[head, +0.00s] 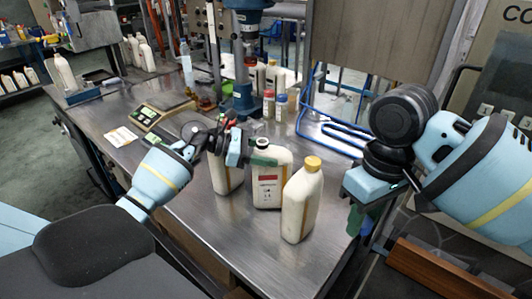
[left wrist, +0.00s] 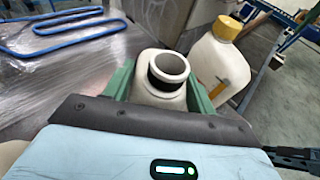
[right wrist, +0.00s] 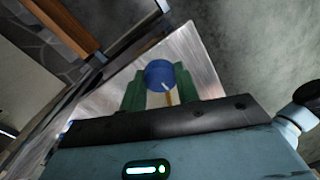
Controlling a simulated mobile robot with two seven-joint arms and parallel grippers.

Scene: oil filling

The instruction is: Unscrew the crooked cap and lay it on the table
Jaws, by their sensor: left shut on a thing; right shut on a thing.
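The white bottle (head: 270,188) with a red label stands on the table with its neck open and bare. My left gripper (head: 264,160) is shut on it just below the neck. The left wrist view shows the open neck (left wrist: 168,70) with a dark ring, between the green fingers. My right gripper (head: 358,218) is at the table's right edge, away from the bottle. In the right wrist view the blue cap (right wrist: 160,73), with a pale mark on top, is held between its green fingers.
A yellow-capped bottle (head: 301,203) stands close to the right of the open bottle. Another white bottle (head: 228,178) stands to its left, partly hidden by my left gripper. A scale (head: 160,110), a blue press (head: 243,95) and a blue frame (head: 335,130) are farther back. The front-right tabletop is clear.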

